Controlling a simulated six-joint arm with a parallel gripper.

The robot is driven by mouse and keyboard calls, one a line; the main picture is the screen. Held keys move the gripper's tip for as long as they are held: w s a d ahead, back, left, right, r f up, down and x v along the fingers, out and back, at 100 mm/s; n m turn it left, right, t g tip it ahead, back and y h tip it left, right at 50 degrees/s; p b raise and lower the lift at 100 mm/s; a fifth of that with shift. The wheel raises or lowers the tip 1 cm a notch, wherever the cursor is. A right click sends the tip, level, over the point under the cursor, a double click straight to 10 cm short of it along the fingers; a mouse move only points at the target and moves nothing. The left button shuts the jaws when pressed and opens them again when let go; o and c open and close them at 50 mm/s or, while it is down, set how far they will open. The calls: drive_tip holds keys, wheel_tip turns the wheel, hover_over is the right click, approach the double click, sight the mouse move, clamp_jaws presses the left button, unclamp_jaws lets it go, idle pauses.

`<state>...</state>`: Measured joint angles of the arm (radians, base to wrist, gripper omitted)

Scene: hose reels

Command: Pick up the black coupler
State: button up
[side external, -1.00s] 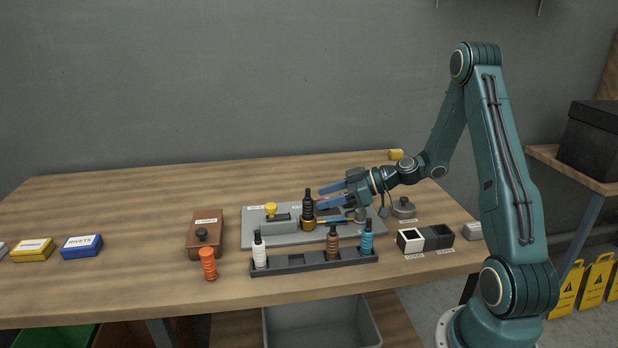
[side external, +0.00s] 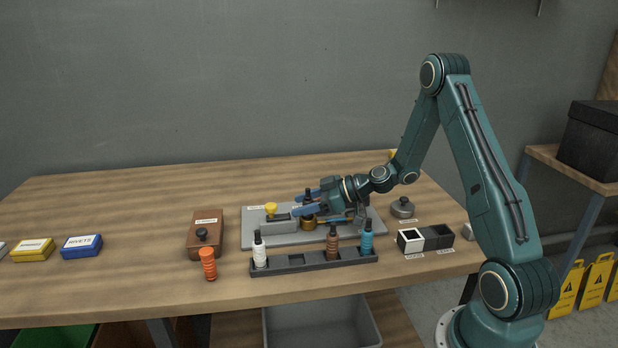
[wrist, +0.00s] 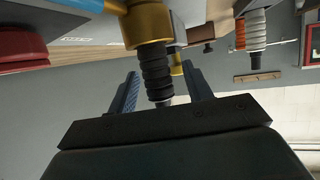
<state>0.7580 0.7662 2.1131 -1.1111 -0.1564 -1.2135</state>
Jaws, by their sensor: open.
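The black coupler (wrist: 156,72) is ribbed and stands upright in a brass collar (side external: 308,222) on the grey plate (side external: 346,232). In the side external view only its top shows behind my fingers; in the wrist view it lies between the two blue fingers. My gripper (side external: 298,206) is level and open, with one finger on each side of the coupler. The wrist view also shows my gripper (wrist: 163,72), with gaps visible beside the coupler.
A dark rack (side external: 305,263) in front holds white, brown and teal couplers. An orange coupler (side external: 208,264) stands by a brown box (side external: 205,226). A yellow-knobbed part (side external: 271,210) is left of my fingers.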

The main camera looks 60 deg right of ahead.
drive_tip(key=shift+w+a+f, duration=0.15)
drive_tip(key=shift+w+a, duration=0.05)
drive_tip(key=shift+w, duration=0.15)
clamp_jaws()
idle(0.3)
